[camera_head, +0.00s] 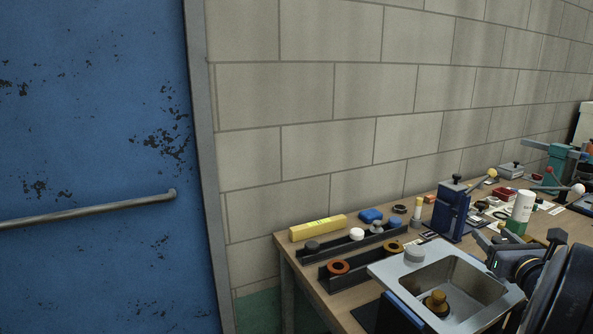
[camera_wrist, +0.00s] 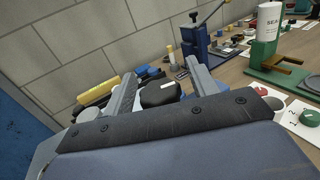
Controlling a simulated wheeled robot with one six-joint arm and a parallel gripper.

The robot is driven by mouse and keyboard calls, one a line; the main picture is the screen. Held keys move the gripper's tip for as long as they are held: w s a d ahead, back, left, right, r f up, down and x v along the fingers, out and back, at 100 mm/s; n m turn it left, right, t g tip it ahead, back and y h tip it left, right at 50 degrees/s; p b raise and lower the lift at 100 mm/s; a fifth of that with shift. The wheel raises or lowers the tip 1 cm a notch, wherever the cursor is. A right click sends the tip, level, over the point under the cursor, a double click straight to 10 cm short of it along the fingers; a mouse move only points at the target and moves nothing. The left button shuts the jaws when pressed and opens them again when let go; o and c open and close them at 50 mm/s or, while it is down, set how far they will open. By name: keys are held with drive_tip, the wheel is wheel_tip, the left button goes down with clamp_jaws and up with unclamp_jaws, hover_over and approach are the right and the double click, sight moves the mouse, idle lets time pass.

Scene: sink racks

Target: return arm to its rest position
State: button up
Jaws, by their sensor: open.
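My gripper (camera_head: 517,238) is at the right of the head view, over the table beyond the metal sink. In the wrist view my gripper (camera_wrist: 161,70) has its two grey fingers spread apart. A dark rounded thing with a pale mark (camera_wrist: 160,94) shows between the fingers; I cannot tell whether it touches them. No object is clearly held. The metal sink (camera_head: 385,271) has a brass-coloured piece (camera_head: 436,303) inside and a pale round piece (camera_head: 415,254) on its back rim. Two black racks (camera_head: 318,251) stand left of it, holding small round parts.
A blue upright press (camera_head: 451,211) and a white bottle (camera_head: 522,206) stand behind my gripper. A yellow box (camera_head: 318,228) lies at the table's back left. The right of the table is crowded. A block wall rises behind, and a blue door (camera_head: 95,130) stands left.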

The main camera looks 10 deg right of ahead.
drive_tip(key=shift+s+d+f+m+g+h+b, duration=0.15)
drive_tip(key=shift+m+g+h+b, duration=0.5)
drive_tip(key=shift+m+h+b, duration=0.65)
drive_tip(key=shift+w+d+r+m+g+h+b, duration=0.1)
drive_tip(key=shift+m+g+h+b, duration=0.7)
drive_tip(key=shift+h+b, duration=0.9)
drive_tip(key=shift+s+a+h, duration=0.25)
drive_tip(key=shift+s+h, duration=0.05)
drive_tip(key=shift+s, duration=0.35)
drive_tip(key=shift+a, duration=0.1)
